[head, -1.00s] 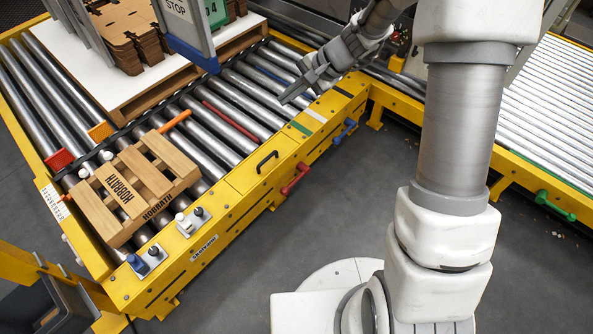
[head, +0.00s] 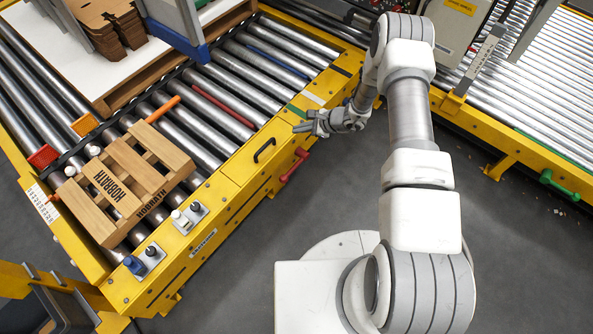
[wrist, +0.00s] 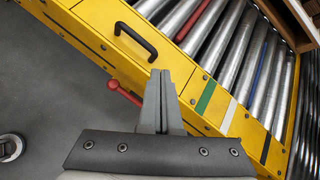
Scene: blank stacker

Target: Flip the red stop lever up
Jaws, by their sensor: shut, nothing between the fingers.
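The red stop lever (head: 294,165) sticks out from the outer side of the yellow conveyor frame, below the black handle. In the wrist view the lever (wrist: 125,93) shows just left of my fingers, its rounded end at upper left and its other end partly hidden behind them. My gripper (head: 299,127) is shut and empty, above and a little right of the lever in the head view. In the wrist view the closed fingertips (wrist: 159,76) lie over the yellow side panel, apart from the lever in the picture. The gap in depth is hard to tell.
A black handle (head: 264,150) sits on the yellow frame near the lever. A wooden pallet (head: 128,178) lies on the rollers at left, beside switch boxes (head: 188,217). A green lever (head: 558,183) is on the right conveyor. The grey floor (head: 250,235) in front is free.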

